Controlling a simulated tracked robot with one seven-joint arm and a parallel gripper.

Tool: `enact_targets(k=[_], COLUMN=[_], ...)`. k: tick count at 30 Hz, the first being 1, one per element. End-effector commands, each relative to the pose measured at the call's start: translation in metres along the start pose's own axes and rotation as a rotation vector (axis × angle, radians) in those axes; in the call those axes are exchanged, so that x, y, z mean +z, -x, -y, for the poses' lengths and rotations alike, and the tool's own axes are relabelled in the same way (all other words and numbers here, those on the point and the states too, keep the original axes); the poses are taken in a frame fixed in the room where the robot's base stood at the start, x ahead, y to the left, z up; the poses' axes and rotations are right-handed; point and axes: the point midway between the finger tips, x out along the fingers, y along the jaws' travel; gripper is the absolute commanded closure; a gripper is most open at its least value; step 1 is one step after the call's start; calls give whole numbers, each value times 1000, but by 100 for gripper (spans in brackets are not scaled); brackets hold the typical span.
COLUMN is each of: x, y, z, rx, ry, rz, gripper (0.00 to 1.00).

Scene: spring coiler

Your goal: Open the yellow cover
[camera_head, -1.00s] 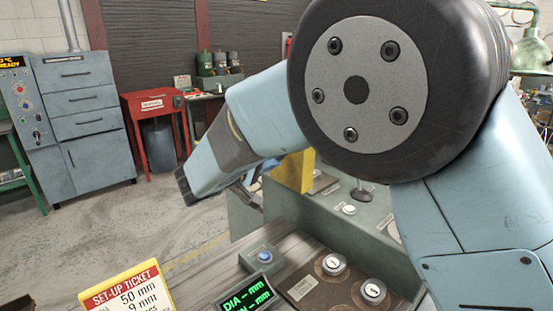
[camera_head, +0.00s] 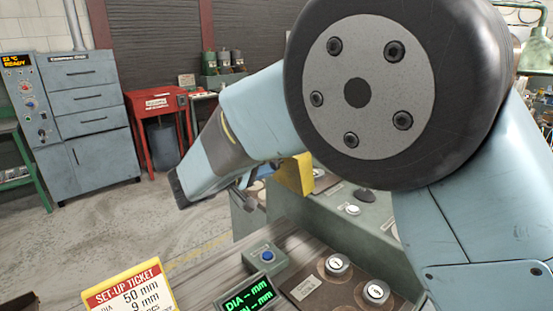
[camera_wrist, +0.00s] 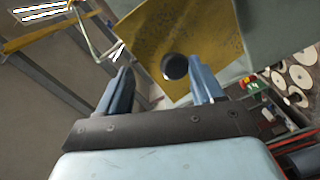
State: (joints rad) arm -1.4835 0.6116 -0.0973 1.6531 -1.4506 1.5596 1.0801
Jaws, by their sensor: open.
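The yellow cover (camera_head: 302,173) shows in the head view on the green-grey machine, partly hidden behind my arm. In the wrist view the yellow cover (camera_wrist: 205,38) fills the top middle as a tilted plate. A round black knob (camera_wrist: 174,66) stands out from it. My gripper (camera_wrist: 160,70) is open, with one blue finger on each side of the knob in the picture. I cannot tell whether either finger touches it. In the head view my gripper (camera_head: 248,198) is left of the cover, partly hidden by the wrist.
A blue button box (camera_head: 266,257), a green DIA display (camera_head: 248,294) and a set-up ticket (camera_head: 128,290) sit on the near bench. A red stand (camera_head: 158,105) and a grey cabinet (camera_head: 85,120) stand behind. The floor at left is clear.

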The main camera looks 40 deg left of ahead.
Motion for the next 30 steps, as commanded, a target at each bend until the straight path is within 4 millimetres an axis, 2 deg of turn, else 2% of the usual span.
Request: enact_targets(k=[1,6,15,21,30], x=[-2,-2,-1,-1,-1], y=[14,49,99,114,116], z=[-1,-1,-1,-1,-1], rx=[-3,-3,-2,-1,-1], ry=[-4,-5,-4,-3,-3], rz=[-9,-8,-7,-5,-5], gripper=[43,43,43,43,43])
